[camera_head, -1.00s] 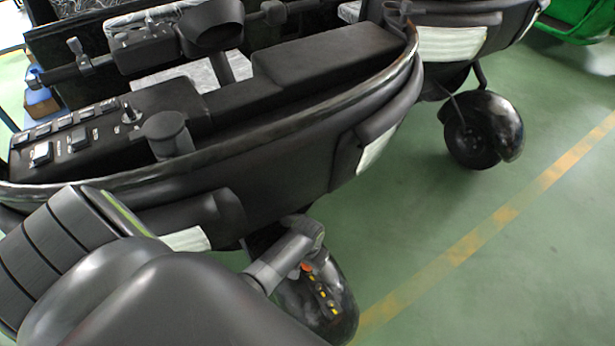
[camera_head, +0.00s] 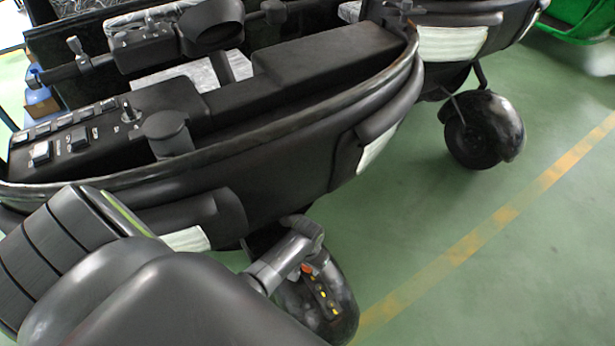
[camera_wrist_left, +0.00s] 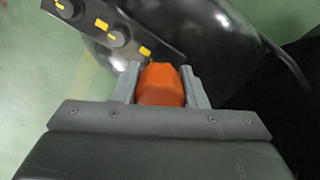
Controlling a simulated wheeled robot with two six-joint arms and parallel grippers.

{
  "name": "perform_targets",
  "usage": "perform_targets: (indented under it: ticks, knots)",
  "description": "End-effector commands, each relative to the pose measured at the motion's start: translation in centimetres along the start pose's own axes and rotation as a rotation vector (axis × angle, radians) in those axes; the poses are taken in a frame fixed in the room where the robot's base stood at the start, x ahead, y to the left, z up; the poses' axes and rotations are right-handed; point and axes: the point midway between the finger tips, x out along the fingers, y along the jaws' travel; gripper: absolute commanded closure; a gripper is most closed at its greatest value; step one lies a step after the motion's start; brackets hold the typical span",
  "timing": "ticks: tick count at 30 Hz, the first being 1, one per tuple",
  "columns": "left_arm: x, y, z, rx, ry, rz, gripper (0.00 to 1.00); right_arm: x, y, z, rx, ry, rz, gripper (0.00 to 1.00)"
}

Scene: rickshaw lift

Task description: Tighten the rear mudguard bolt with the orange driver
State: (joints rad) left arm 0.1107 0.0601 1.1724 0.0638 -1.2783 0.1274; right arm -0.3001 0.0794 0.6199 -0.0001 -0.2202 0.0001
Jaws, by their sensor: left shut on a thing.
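My left gripper (camera_head: 305,266) is partly hidden by its own wrist and is low beside the near wheel. In the left wrist view its two grey fingers (camera_wrist_left: 160,88) are shut on the orange driver (camera_wrist_left: 162,78). The driver shows as a small orange patch in the head view (camera_head: 307,269). The glossy black mudguard (camera_wrist_left: 225,40) lies beyond the fingers. A dark strip with round knobs and yellow marks (camera_wrist_left: 117,38) lies over it, close to the driver's end in the picture. I cannot tell whether they touch, and I cannot make out the bolt. My right gripper is not in view.
The black rickshaw body (camera_head: 270,140) with its switch panel (camera_head: 85,135) overhangs the near wheel. Another wheel (camera_head: 480,130) stands at the upper right. The green floor (camera_head: 440,220) with a yellow line (camera_head: 470,245) is clear on the right.

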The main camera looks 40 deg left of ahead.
Motion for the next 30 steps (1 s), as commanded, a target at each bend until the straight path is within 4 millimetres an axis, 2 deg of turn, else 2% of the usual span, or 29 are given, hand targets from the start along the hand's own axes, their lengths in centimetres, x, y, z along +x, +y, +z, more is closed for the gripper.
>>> perform_targets:
  ticks: [30]
  knots:
    - [1.7, 0.0, -0.1, 0.012, 0.001, 0.000, 0.89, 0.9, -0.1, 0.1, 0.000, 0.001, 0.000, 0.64]
